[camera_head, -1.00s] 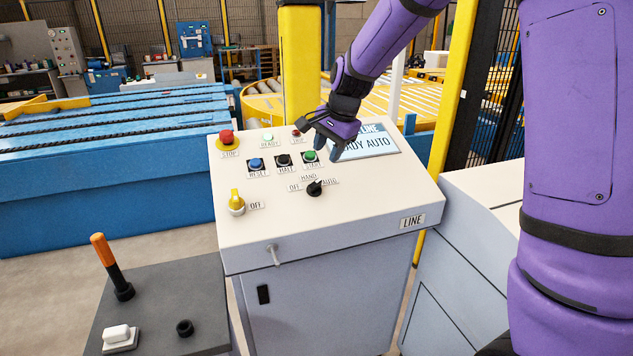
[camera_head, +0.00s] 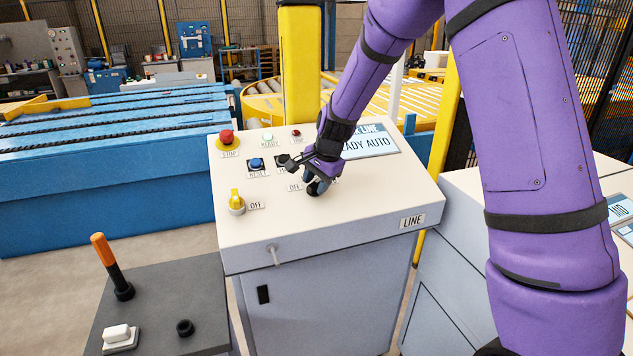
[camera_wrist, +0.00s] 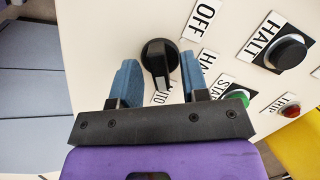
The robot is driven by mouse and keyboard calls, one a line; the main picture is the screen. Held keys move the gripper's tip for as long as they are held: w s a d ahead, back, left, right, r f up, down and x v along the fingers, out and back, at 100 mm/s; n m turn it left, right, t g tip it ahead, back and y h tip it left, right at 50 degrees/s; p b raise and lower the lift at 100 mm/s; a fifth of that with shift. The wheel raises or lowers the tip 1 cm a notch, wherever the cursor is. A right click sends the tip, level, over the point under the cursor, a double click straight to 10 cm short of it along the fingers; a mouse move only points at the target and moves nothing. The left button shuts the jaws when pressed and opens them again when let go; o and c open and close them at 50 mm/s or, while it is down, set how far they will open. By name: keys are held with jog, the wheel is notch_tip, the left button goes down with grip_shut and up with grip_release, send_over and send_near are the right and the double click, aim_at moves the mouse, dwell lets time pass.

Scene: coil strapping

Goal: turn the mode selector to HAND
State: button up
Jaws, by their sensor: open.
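The mode selector (camera_wrist: 156,60) is a black knob on the white panel, seen in the wrist view. Its pointer end is by the AUTO label (camera_wrist: 160,94). The OFF label (camera_wrist: 205,15) is in full view, and the HAND label (camera_wrist: 205,62) is partly hidden by a finger. My gripper (camera_head: 315,188) is open over the selector. In the wrist view, one blue finger stands on each side of the knob, with a visible gap on the left. Whether the right finger touches the knob is unclear. In the head view, my gripper mostly hides the selector.
A display (camera_head: 369,142) reads AUTO. Close around are the HALT button (camera_wrist: 285,52), the green START button (camera_wrist: 238,97), the blue RESET button (camera_head: 256,163), the red STOP button (camera_head: 226,137) and a yellow OFF switch (camera_head: 236,201). The panel's front right is clear.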

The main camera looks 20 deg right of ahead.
grip_shut()
dwell(0.3)
jog(key=n, duration=0.5)
jog(key=shift+a+n+g+h, duration=0.1)
jog(key=shift+n+g+h, duration=0.2)
jog(key=shift+g+h, duration=0.1)
jog(key=n+h, duration=0.1)
jog(key=n, duration=0.4)
jog(key=shift+w+n, duration=0.1)
jog(key=shift+n, duration=0.3)
jog(key=shift+a, duration=0.1)
